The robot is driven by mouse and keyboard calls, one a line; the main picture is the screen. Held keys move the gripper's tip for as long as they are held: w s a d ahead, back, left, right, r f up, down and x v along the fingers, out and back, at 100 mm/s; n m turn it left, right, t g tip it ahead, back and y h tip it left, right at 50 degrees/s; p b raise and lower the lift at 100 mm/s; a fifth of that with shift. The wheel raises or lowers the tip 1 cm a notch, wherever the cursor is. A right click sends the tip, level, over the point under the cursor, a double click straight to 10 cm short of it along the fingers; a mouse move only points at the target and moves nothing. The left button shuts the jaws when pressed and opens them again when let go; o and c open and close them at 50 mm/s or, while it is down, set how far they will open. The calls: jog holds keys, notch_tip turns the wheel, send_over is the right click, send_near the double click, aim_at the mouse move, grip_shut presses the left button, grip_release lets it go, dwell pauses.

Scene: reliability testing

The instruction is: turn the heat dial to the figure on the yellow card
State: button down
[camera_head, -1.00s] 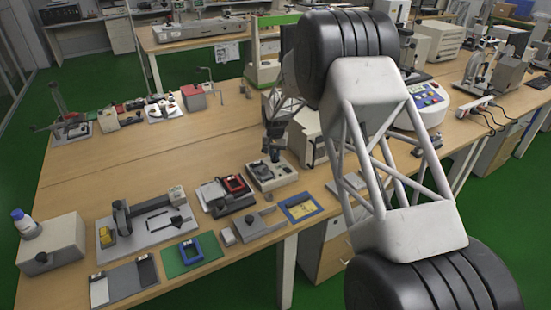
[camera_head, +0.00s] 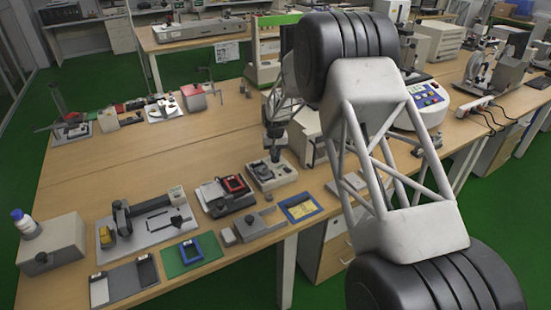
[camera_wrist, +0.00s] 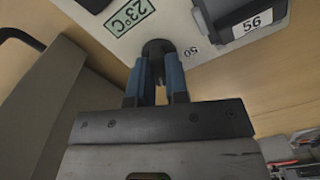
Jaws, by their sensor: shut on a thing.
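The heat dial (camera_wrist: 157,46) is a dark round knob on a pale panel; in the wrist view it sits between my gripper's fingertips (camera_wrist: 157,58). The fingers are shut on it and hide part of it. A printed 50 stands upside down just right of the dial, and a green-edged 23°C label (camera_wrist: 129,14) lies to the left. In the head view my gripper (camera_head: 274,153) is down at the pale unit (camera_head: 285,176). The yellow card (camera_head: 301,208) lies in a blue frame in front of that unit; its figure is too small to read.
A dark holder with a white label reading 56 (camera_wrist: 252,23) is at the wrist view's upper right. In the head view, a red-framed device (camera_head: 235,185) stands left of the unit and a grey block (camera_head: 260,224) in front. Bare wood lies behind.

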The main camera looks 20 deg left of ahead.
jog(key=shift+a+r+n, duration=0.1)
jog(key=shift+a+n, duration=0.1)
jog(key=shift+n, duration=2.2)
jog(key=c, duration=1.4)
grip_release()
jog(key=shift+s, duration=0.1)
jog(key=shift+o, duration=0.5)
jog(key=shift+d, duration=0.1)
